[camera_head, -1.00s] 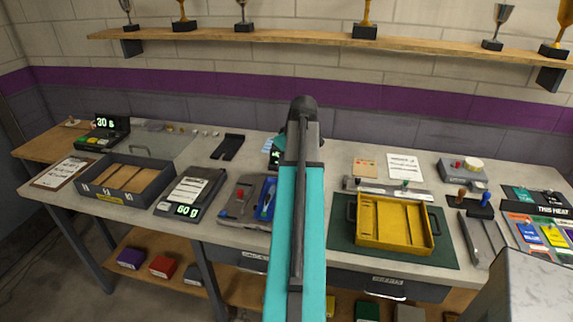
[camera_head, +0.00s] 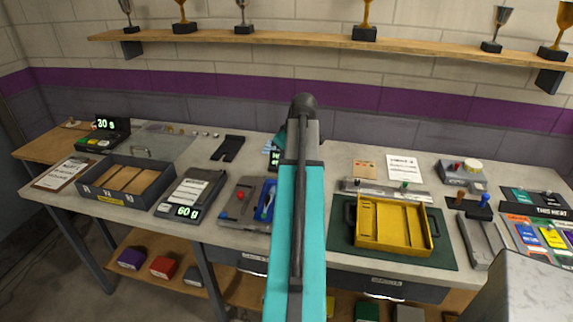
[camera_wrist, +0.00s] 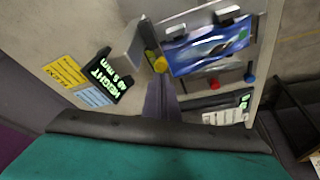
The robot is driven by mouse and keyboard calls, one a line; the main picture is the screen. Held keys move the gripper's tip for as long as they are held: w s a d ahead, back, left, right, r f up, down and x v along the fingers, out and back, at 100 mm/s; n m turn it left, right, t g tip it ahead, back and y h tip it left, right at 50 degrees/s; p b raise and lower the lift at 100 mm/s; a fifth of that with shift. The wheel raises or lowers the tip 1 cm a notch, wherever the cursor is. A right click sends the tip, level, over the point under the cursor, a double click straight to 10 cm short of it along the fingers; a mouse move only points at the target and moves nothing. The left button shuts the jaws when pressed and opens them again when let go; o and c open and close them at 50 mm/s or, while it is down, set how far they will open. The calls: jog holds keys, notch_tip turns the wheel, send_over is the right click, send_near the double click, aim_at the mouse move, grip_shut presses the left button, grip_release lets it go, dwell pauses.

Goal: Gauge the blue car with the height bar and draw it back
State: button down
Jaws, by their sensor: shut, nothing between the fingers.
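The blue car (camera_wrist: 210,48) lies on a grey fixture at the upper middle of the wrist view. In the head view the blue car (camera_head: 265,200) shows just left of my arm, partly hidden. A height display (camera_wrist: 107,78) with green digits in mm stands left of the car; I cannot read its number surely. A grey block (camera_wrist: 128,46) and yellow knobs (camera_wrist: 158,62), which seem part of the height gauge, sit between display and car. My gripper (camera_wrist: 162,86) is shut and empty near the yellow knobs; I cannot tell whether it touches them.
A red knob (camera_wrist: 213,84) and a blue knob (camera_wrist: 249,78) stand beside the car. A scale (camera_head: 187,197) reading 60 g and a grey tray (camera_head: 128,180) lie to the left. A yellow tray (camera_head: 393,243) on a green mat (camera_head: 343,240) lies to the right.

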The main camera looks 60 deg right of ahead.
notch_tip(320, 180, up, 7)
jog(key=p, duration=0.4)
jog(key=shift+f, duration=0.2)
dwell(0.5)
jog(key=shift+s, duration=0.1)
dwell(1.2)
